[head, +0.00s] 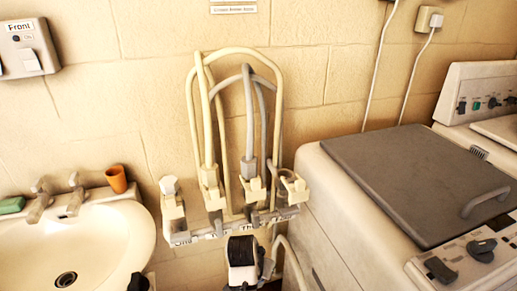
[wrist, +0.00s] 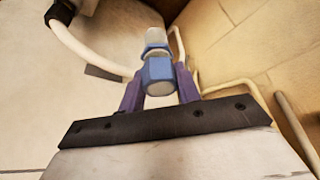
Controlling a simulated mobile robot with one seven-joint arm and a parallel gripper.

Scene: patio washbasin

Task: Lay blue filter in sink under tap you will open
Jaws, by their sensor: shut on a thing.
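In the wrist view, the blue filter (wrist: 158,74) has a hexagonal blue body and a pale grey-white end. My gripper (wrist: 160,88) has its two purple fingers shut on the filter, one on each side, and holds it off any surface that I can see. In the head view, the white sink (head: 110,243) is at the lower left, with a dark round drain (head: 66,279) in its basin. Two taps stand on its back rim, a left tap (head: 40,201) and a right tap (head: 75,194). The filter and fingers cannot be made out in the head view.
An orange cup (head: 116,179) and a green soap (head: 11,205) sit on the sink's back rim. Right of the sink, several valves carry looping hoses (head: 236,56) against the wall. A washing machine (head: 400,175) fills the right side. The visible basin looks empty.

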